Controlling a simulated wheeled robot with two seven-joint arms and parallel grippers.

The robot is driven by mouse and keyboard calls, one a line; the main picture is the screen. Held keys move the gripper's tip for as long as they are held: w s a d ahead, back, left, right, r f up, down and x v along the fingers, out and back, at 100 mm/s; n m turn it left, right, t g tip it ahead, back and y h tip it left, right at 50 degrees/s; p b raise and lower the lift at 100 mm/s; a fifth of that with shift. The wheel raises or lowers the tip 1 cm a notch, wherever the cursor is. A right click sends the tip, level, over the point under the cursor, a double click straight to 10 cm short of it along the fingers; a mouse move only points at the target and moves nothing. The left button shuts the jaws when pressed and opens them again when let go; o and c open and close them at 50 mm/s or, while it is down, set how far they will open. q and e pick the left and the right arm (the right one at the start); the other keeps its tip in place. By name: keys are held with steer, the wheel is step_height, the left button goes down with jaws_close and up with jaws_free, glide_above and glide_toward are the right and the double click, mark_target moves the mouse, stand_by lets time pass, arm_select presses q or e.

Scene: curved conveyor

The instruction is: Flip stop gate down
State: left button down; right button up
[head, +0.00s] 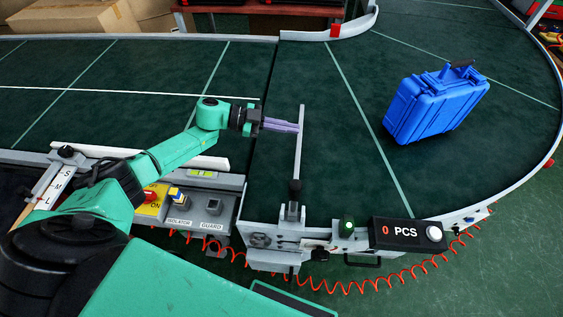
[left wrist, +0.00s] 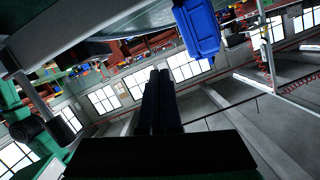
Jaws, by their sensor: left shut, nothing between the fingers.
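The stop gate is a slim grey bar (head: 299,155) with a black knob (head: 295,187) at its near end, mounted at the inner edge of the curved conveyor. In the head view the bar runs up the picture over the green belt. I cannot tell how far it is tilted. My left gripper (head: 297,127) is shut and empty, with its tips beside the upper part of the bar on its left. I cannot tell whether they touch. In the left wrist view the closed dark fingers (left wrist: 160,100) fill the middle. My right gripper is out of view.
A blue case (head: 435,103) sits on the curved belt (head: 350,185) to the right of the gate. A counter box (head: 407,232) reading 0 PCS and a green button (head: 347,226) are on the near edge. A control panel (head: 195,205) lies below my left arm.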

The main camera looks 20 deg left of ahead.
arm_select(q)
steer(key=f+b, duration=0.1)
steer(key=f, duration=0.1)
steer(key=w+f+n+b, duration=0.1)
steer(key=f+b, duration=0.1)
steer(key=w+f+n+g+b, duration=0.1)
steer(key=f+b, duration=0.1)
steer(key=shift+w+a+f, duration=0.1)
steer(key=shift+a+f, duration=0.2)
steer(key=shift+f, duration=0.05)
steer(key=shift+f+b, duration=0.55)
steer(key=shift+b, duration=0.05)
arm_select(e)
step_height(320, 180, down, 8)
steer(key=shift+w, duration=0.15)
